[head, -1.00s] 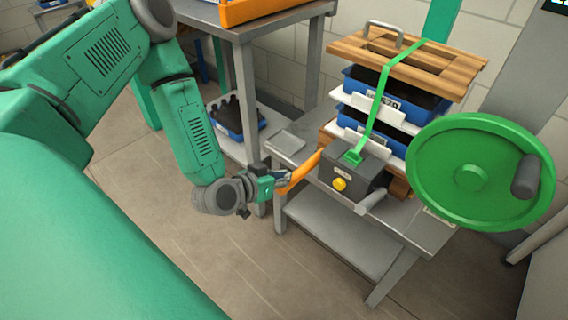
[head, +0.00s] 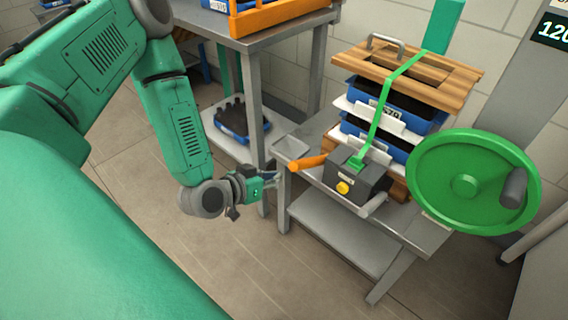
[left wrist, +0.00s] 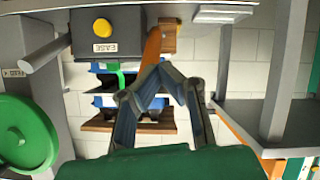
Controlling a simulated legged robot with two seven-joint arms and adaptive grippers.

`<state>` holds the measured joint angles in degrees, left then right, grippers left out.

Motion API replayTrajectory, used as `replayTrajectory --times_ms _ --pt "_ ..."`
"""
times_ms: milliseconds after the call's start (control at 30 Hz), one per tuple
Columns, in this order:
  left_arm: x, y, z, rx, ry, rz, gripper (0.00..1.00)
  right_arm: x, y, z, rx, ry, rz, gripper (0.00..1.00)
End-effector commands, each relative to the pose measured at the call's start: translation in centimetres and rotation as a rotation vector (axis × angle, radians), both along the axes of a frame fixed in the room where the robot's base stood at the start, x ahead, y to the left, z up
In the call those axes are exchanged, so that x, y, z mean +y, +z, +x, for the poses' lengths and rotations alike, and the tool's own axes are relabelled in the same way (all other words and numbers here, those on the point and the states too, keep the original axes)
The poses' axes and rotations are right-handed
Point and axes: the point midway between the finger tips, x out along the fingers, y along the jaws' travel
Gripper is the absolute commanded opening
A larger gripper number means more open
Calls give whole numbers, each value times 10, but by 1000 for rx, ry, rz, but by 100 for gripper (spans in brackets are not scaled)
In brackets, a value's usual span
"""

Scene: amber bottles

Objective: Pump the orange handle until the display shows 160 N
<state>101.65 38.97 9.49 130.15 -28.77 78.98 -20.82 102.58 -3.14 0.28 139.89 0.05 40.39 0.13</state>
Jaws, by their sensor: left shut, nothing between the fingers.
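The orange handle (head: 308,162) sticks out to the left of a dark grey box (head: 357,177) with a yellow button (head: 343,188). In the left wrist view the handle (left wrist: 152,46) shows just beyond my fingertips. My left gripper (head: 274,178) is shut and empty, a little left of and below the handle's end in the head view; whether it touches cannot be told. Its fingers also meet in the left wrist view (left wrist: 160,74). The display (head: 553,32) at the top right reads "120", cut off by the picture's edge. My right gripper is out of view.
A green strap (head: 378,107) runs from the box over a wooden lid (head: 450,78) on stacked blue trays. A green handwheel (head: 440,185) stands at the right. A grey table (head: 420,236) carries the box. A taller table (head: 290,36) stands behind, left.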

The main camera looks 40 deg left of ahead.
Motion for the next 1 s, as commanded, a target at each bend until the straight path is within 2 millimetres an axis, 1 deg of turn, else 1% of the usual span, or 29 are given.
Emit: replayTrajectory --times_ms 33,100,200,333,500,1000 --pt "1 4 -11 2 1 -2 0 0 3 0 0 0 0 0" --pt "2 7 -24 -1 0 0 0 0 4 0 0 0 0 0" --pt "3 11 -39 -3 -1 0 0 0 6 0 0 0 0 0" --pt "5 14 -50 -7 -1 0 0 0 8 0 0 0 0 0" --pt "6 15 -53 -9 -1 -1 0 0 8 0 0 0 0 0" --pt "6 16 -53 -10 -1 -1 0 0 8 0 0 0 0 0"
